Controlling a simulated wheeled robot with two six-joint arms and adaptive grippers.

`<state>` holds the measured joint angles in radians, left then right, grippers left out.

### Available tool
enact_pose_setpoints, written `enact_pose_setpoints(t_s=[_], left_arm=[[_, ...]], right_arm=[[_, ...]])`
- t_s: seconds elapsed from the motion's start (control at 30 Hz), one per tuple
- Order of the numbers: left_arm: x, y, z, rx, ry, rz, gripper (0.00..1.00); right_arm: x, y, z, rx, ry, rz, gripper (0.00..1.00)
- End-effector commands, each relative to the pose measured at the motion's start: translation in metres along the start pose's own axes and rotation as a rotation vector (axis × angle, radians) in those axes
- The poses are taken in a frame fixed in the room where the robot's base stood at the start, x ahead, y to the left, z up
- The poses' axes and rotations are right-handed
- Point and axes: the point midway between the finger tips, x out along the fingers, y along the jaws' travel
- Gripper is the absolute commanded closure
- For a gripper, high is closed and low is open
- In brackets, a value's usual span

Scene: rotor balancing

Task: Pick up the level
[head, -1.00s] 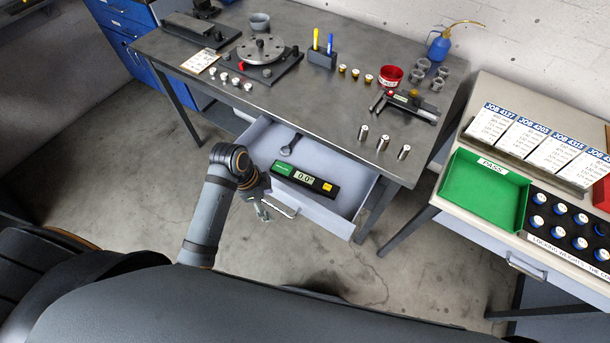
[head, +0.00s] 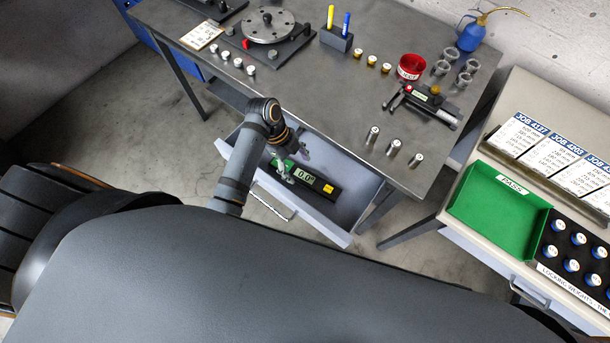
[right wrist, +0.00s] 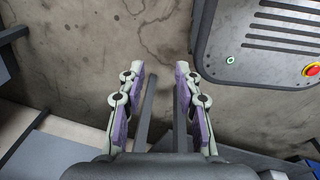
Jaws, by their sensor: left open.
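The level (head: 328,187) is a black bar with a green end, a digital display reading 0.0° and a yellow button. It lies in the open drawer (head: 359,186) under the workbench. My left gripper (head: 293,168) is open over the drawer, at the green left end of the level, and covers part of it. I cannot tell whether its fingers touch the level. My right gripper (right wrist: 159,75) shows in the right wrist view, open with nothing between its fingers, above the stained floor.
The workbench (head: 300,95) above the drawer carries a rotor fixture (head: 268,27), a pen holder (head: 336,38), a red cup (head: 411,66) and several small weights. A side table with a green PASS tray (head: 499,209) stands at the right. Floor between them is clear.

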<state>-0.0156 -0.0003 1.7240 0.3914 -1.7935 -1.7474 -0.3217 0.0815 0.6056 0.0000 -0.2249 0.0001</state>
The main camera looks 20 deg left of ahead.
Motion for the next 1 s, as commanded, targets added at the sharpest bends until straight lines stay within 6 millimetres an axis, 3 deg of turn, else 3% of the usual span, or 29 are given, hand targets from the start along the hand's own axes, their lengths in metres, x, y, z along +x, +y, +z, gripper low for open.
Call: enact_pose_setpoints(t_s=[0.1,0.23,0.37,0.53,0.77,1.0], left_arm=[[0.007,0.000,0.000,0.000,-0.001,-0.001,0.28],[0.011,-0.001,0.001,0.000,0.000,0.001,0.28],[0.033,-0.005,0.004,-0.002,0.000,0.003,0.28],[0.056,-0.006,0.005,-0.001,0.000,0.000,0.28],[0.059,-0.006,0.006,0.000,-0.002,-0.001,0.28],[0.059,-0.006,0.006,0.000,-0.002,-0.001,0.58]], right_arm=[[0.000,-0.001,-0.004,0.000,0.006,-0.001,0.66],[-0.002,-0.001,-0.028,0.002,0.043,-0.001,0.66],[-0.006,-0.002,-0.043,0.004,0.067,-0.002,0.66],[-0.006,-0.002,-0.035,0.004,0.054,-0.002,0.66],[-0.005,-0.002,-0.023,0.003,0.035,-0.003,0.66],[-0.005,-0.002,-0.023,0.003,0.035,-0.003,0.66]])
